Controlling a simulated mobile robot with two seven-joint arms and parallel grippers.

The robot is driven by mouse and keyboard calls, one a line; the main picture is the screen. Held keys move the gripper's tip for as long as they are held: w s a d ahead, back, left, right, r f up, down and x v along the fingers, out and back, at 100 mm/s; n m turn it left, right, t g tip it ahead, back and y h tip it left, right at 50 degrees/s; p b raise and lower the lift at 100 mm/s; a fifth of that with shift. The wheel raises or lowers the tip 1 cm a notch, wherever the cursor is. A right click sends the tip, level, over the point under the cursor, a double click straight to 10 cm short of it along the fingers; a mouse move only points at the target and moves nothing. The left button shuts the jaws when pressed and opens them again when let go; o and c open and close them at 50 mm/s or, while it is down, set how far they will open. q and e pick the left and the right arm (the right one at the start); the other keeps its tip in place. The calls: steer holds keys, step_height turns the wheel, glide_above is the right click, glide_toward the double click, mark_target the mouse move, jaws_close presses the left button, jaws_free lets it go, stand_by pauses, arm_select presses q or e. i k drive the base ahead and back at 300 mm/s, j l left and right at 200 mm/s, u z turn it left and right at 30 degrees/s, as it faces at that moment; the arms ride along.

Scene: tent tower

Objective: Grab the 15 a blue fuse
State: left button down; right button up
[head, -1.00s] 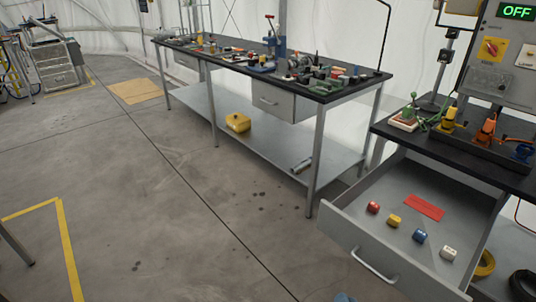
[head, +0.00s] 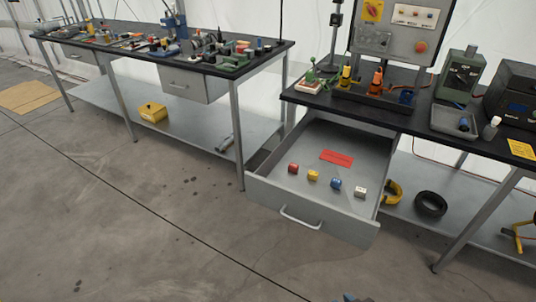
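A small blue fuse (head: 335,184) lies in the open drawer (head: 285,203), third from the left in a row of fuses. A red fuse (head: 293,168) and a yellow fuse (head: 313,175) lie to its left. A white fuse (head: 360,192) lies to its right. The marking on the blue fuse is too small to read. A flat red piece (head: 337,157) lies behind the row.
The drawer sticks out under the black worktop (head: 420,121), which carries a control panel (head: 392,35) and a green machine (head: 460,78). A cluttered bench (head: 260,53) stands to the left. The floor before the drawer is clear.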

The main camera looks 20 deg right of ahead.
mark_target(335, 183)
steer(key=z, duration=1.05)
